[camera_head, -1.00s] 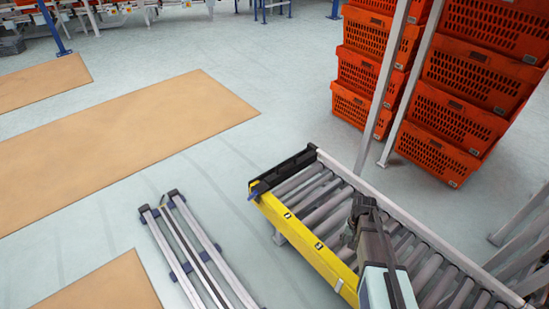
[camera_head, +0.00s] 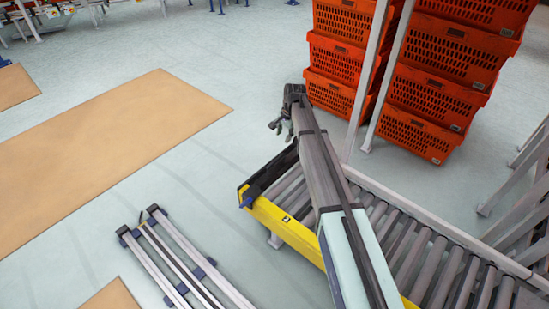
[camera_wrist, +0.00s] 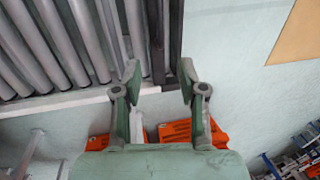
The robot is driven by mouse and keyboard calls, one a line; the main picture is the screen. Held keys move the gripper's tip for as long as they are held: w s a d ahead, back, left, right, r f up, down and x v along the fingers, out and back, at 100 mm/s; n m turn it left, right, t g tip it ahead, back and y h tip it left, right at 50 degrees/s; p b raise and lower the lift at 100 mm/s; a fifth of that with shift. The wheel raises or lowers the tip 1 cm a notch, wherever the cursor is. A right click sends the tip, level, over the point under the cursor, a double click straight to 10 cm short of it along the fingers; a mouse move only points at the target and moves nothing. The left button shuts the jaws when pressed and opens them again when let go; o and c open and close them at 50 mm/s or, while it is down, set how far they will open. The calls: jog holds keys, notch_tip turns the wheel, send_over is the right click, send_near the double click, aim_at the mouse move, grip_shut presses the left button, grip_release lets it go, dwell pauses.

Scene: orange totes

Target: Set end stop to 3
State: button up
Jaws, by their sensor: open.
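The roller conveyor (camera_head: 400,240) has a yellow side rail (camera_head: 283,226) and a black end bar (camera_head: 268,172) across its far end. A small blue part (camera_head: 249,198) sits at the bar's yellow-rail corner; I take the bar to be the end stop. No number is readable. My gripper (camera_head: 277,125) is open and empty, beyond the bar's right end. In the wrist view my gripper (camera_wrist: 159,74) has its fingers spread, with the dark bar (camera_wrist: 175,40) showing beyond the gap. I cannot tell the distance between them.
Stacks of orange totes (camera_head: 428,95) stand behind the conveyor, with grey posts (camera_head: 372,75) in front of them. Metal rails (camera_head: 180,260) lie at the lower left. Tan mats (camera_head: 110,150) cover part of the floor at left.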

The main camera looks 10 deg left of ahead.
aim_at(277, 160)
jog(key=a+f, duration=0.1)
jog(key=f, duration=0.4)
jog(key=w+f, duration=0.1)
jog(key=f, duration=0.5)
jog(key=w+a+f, duration=0.1)
jog(key=f, duration=0.4)
jog(key=shift+a+f+b, duration=0.25)
jog(key=shift+a+b, duration=0.05)
jog(key=shift+a, duration=0.05)
jog(key=shift+c, duration=0.3)
grip_shut()
